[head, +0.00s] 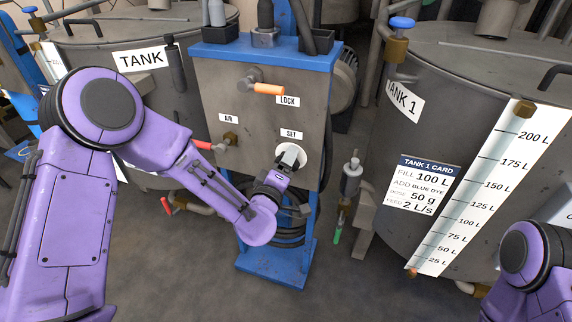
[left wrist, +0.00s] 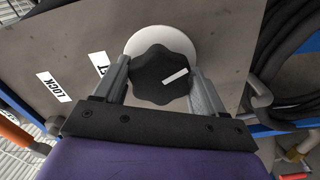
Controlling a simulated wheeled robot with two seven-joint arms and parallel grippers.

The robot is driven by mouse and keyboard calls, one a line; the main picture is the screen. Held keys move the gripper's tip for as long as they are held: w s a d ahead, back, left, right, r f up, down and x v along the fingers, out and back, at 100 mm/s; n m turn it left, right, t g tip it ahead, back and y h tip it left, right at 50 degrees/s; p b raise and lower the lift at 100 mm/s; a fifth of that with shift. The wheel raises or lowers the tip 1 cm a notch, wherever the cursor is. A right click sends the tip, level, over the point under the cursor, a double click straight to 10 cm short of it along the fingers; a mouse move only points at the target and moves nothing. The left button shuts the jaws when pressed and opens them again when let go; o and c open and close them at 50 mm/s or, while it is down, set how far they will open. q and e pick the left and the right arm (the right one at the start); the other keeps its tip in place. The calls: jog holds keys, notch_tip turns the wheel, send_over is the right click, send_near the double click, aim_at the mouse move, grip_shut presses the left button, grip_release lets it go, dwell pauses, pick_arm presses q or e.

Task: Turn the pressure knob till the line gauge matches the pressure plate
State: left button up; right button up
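A dark lobed knob with a white pointer mark (left wrist: 150,87) sits on a round white dial (left wrist: 165,40) on the panel face. In the head view the dial (head: 299,158) is under the SET label, partly hidden by my left gripper (head: 288,163). The left wrist view shows the left gripper (left wrist: 163,75) with one finger on each side of the knob, both appearing to touch it. The pointer leans up to the right in that view. I cannot make out a line gauge or a pressure plate. My right gripper is out of view.
The grey panel box (head: 225,90) has an orange LOCK handle (head: 268,89) above and a red AIR handle (head: 203,145) at left. A tank with a level scale (head: 480,190) and a tank card (head: 426,185) stands at right. Hoses (left wrist: 295,50) hang beside the panel.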

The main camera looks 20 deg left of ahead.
pick_arm(q)
jog(key=shift+o, duration=1)
jog(key=shift+a, duration=0.1)
jog(key=shift+s, duration=0.1)
jog(key=s, duration=1)
jog(key=shift+s, duration=0.2)
jog(key=shift+a, duration=0.1)
